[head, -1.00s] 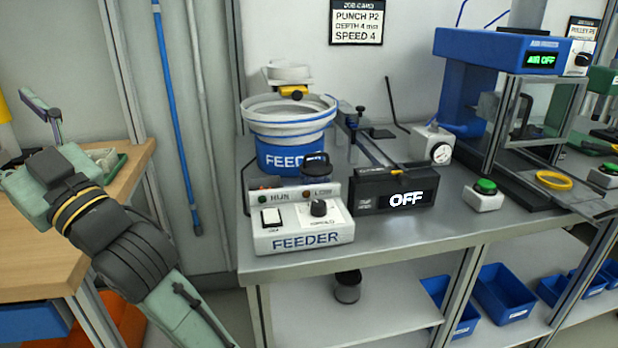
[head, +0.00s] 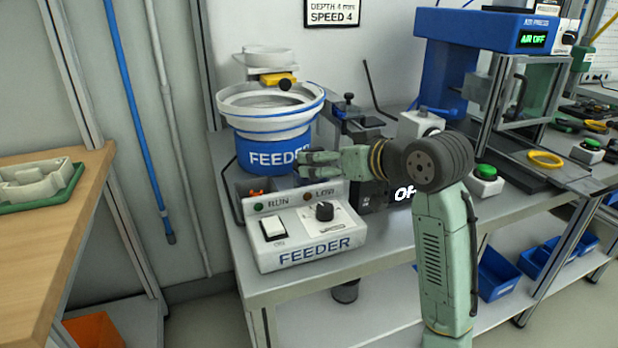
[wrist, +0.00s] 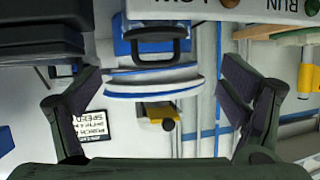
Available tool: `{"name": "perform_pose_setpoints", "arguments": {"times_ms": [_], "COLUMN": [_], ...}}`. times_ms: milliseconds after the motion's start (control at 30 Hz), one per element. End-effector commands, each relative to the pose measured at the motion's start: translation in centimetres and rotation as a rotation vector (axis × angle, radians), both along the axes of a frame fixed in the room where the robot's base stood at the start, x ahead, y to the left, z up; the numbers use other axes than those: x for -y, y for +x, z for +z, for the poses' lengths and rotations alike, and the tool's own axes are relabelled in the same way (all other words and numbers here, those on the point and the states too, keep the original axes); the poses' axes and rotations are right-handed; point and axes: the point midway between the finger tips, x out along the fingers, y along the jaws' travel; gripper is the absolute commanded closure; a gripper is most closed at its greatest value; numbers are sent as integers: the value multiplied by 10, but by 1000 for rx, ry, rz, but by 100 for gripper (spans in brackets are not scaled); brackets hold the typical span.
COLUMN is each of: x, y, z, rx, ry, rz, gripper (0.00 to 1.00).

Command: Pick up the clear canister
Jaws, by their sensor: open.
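A clear, see-through canister with a black looped top (wrist: 150,36) shows in the wrist view, in front of the blue feeder drum. It lies between the lines of my two fingers, near the top of that upside-down picture, apart from both. In the head view my gripper (head: 308,165) hides most of it, behind the feeder control box. My gripper, also in the wrist view (wrist: 160,80), is open and empty, reaching left above the bench. I cannot tell the exact gap to the canister.
The feeder control box (head: 305,232) stands at the bench front, close below my gripper. The feeder bowl (head: 268,110) is behind. An OFF display box (head: 374,193) is partly behind my arm. A dark jar (head: 345,291) stands on the lower shelf.

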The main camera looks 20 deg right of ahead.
Motion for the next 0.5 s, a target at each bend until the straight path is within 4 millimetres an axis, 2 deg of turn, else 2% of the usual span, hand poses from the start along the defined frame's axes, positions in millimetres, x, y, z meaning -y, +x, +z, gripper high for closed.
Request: {"name": "perform_pose_setpoints", "arguments": {"times_ms": [100, 367, 500], "x": [-5, -9, -9], "y": [18, 39, 57], "z": [-6, -16, -24], "rx": [0, 1, 0], "ry": [2, 1, 2], "rz": [1, 1, 0], "gripper": [10, 10, 10]}}
